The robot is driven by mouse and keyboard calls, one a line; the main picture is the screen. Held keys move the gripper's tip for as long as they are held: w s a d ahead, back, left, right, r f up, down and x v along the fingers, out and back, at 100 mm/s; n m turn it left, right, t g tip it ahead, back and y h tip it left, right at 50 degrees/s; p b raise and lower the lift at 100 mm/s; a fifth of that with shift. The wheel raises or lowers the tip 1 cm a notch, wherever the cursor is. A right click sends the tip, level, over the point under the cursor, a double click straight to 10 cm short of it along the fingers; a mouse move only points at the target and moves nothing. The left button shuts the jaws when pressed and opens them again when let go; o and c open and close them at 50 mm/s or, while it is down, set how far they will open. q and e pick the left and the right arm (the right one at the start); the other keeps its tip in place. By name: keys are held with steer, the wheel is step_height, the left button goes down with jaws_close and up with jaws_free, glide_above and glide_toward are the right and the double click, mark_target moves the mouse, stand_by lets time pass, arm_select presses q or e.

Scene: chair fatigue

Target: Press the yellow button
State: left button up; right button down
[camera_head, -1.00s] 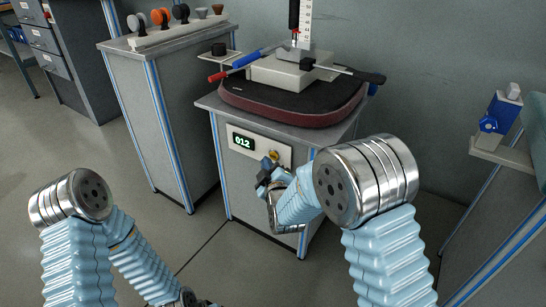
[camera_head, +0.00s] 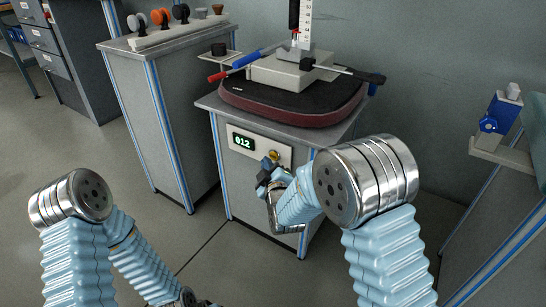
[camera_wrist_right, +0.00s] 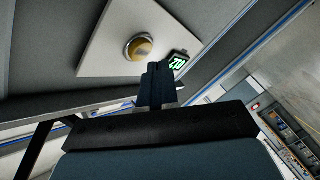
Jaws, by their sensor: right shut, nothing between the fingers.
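In the right wrist view the yellow button (camera_wrist_right: 138,48) sits in a silver ring on the panel. My right gripper (camera_head: 265,170) is just below and left of the button in the head view. Its shut, empty fingers (camera_wrist_right: 157,75) appear just beside the button in the wrist view; whether they touch it I cannot tell. Of my left arm only links show; its gripper is not visible.
A dark red seat cushion (camera_head: 290,102) with a grey block (camera_head: 292,70) on it lies on the middle cabinet. A cabinet with a row of knobs (camera_head: 173,14) stands at left. A blue clamp (camera_head: 500,113) is on a stand at right. Open floor lies in front.

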stand_by(0.6)
steer(key=shift+w+d, duration=0.25)
steer(key=shift+w, duration=0.1)
steer(key=shift+w+d+b, duration=0.2)
steer(key=shift+w+b, duration=0.1)
steer(key=shift+b, duration=0.15)
stand_by(0.4)
stand_by(0.4)
steer(key=shift+s+a, duration=0.45)
steer(key=shift+s, duration=0.2)
steer(key=shift+s, duration=0.1)
steer(key=s+a, duration=0.1)
steer(key=s, duration=0.1)
steer(key=s+a, duration=0.2)
steer(key=shift+b, duration=0.4)
